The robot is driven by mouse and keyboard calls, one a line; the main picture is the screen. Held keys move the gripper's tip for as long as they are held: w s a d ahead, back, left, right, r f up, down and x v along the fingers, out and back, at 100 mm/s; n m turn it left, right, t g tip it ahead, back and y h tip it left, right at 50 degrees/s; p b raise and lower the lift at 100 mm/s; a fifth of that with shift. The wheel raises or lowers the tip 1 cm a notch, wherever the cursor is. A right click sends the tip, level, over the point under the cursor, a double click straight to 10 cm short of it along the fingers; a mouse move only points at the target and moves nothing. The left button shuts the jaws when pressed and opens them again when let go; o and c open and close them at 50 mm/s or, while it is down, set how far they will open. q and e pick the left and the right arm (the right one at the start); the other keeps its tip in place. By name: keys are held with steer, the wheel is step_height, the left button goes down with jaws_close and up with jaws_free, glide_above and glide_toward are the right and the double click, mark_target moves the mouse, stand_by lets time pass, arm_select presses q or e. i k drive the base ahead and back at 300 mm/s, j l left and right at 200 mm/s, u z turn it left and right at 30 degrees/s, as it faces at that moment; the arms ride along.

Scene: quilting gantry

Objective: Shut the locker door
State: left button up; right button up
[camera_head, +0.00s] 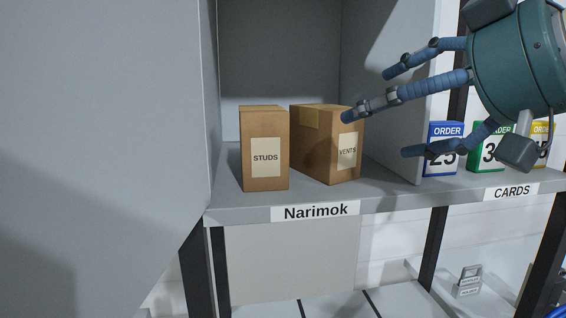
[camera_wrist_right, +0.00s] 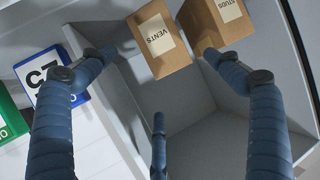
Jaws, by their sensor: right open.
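The grey locker (camera_head: 280,50) labelled Narimok stands open, facing me. Its door (camera_head: 100,130) appears to be the large grey panel filling the left of the head view, swung out toward me from the locker's left side. The door's handle and outer edge are not visible. My right gripper (camera_head: 378,114) is open and empty, with its three blue fingers spread in front of the locker's right side, well to the right of the door. In the right wrist view its fingers (camera_wrist_right: 158,82) point at the locker's inside. My left gripper is not in view.
Inside the locker stand a STUDS box (camera_head: 265,172) and a VENTS box (camera_head: 318,150). Right of the locker wall, several numbered ORDER boxes, one blue (camera_head: 447,130) and one green (camera_head: 484,158), stand on the shelf by a CARDS label. A grey weight-like object (camera_head: 468,284) sits lower right.

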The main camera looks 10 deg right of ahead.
mark_target(104, 172)
steer(key=k+l, duration=0.3)
steer(key=k, duration=0.15)
steer(key=k+l, duration=0.3)
steer(key=k, duration=0.15)
steer(key=k+l, duration=0.35)
steer(key=k, duration=0.1)
